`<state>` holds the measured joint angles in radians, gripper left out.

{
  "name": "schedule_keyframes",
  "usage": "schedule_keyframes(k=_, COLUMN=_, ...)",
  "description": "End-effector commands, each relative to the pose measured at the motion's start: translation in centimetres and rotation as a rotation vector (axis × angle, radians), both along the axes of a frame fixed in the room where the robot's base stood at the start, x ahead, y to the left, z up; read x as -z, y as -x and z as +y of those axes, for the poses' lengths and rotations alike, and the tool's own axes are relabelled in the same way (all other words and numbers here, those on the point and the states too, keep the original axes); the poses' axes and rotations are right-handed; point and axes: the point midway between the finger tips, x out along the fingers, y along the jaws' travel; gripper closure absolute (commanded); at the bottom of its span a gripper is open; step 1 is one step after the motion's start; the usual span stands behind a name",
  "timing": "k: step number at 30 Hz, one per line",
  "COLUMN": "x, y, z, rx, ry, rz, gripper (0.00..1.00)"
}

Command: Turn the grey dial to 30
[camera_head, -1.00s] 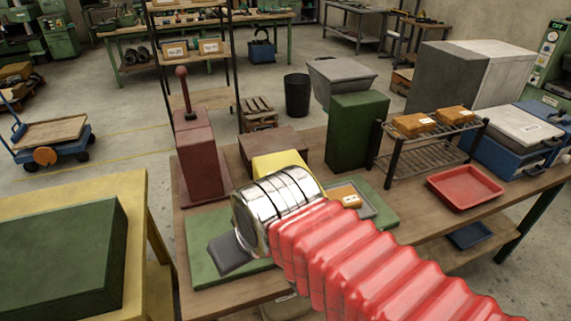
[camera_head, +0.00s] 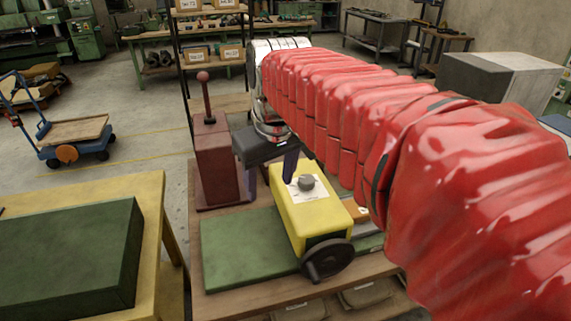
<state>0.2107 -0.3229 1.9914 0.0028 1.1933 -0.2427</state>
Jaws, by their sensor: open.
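The grey dial (camera_head: 307,182) is a small dark grey knob on a white scale plate (camera_head: 303,187) on top of a yellow box (camera_head: 315,216). The scale's marks are too small to read. A black handwheel (camera_head: 328,260) is on the box's near end. My gripper (camera_head: 272,170) hangs from my red-sleeved arm, just behind and left of the dial, apart from it.
A dark red press with a knobbed lever (camera_head: 218,160) stands left of my gripper. A green mat (camera_head: 245,245) lies left of the yellow box. A yellow table with a green block (camera_head: 75,260) is at the left. My arm hides the bench's right side.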

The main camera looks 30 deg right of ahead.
Motion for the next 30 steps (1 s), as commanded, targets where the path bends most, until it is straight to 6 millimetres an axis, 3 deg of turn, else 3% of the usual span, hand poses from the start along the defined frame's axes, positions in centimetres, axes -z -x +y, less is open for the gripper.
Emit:
schedule_keyframes(k=9, x=-2.0, y=-5.1, z=-6.0, rx=-0.012, ry=-0.002, rz=0.117, gripper=0.45)
schedule_keyframes(k=21, x=-2.2, y=-9.5, z=-14.2, rx=-0.034, ry=-0.038, rz=0.247, gripper=0.45)
schedule_keyframes(k=25, x=-2.1, y=-10.0, z=-15.7, rx=-0.040, ry=-0.046, rz=0.268, gripper=0.45)
schedule_keyframes(k=30, x=-2.1, y=-10.1, z=-16.2, rx=-0.044, ry=-0.050, rz=0.277, gripper=0.45)
